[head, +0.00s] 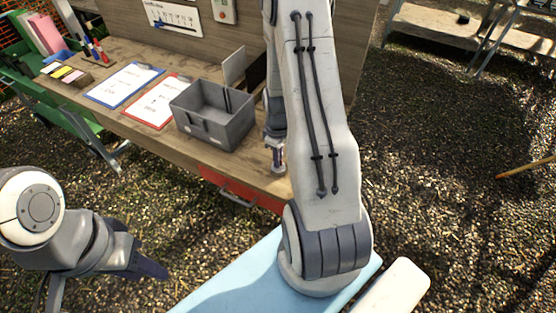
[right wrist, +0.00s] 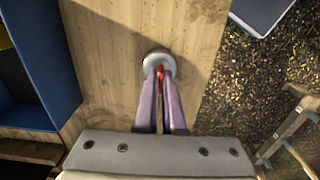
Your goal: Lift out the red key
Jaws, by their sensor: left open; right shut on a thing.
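The red key (right wrist: 160,74) shows in the right wrist view as a thin red piece between the fingers of my right gripper (right wrist: 159,88). The gripper is shut on it. The fingertips and the key's red end are at a round grey holder (right wrist: 153,58) on the wooden table; I cannot tell whether the key is in it or above it. In the head view my right gripper (head: 278,152) points down at the table's right end, and the key is not clear there. My left gripper (head: 150,264) is open and empty, low at the left, away from the table.
The wooden table (head: 140,70) carries a grey bin (head: 213,118), a red clipboard (head: 156,102), a blue clipboard (head: 123,84) and markers (head: 97,50). A red drawer (head: 243,190) is under its front edge.

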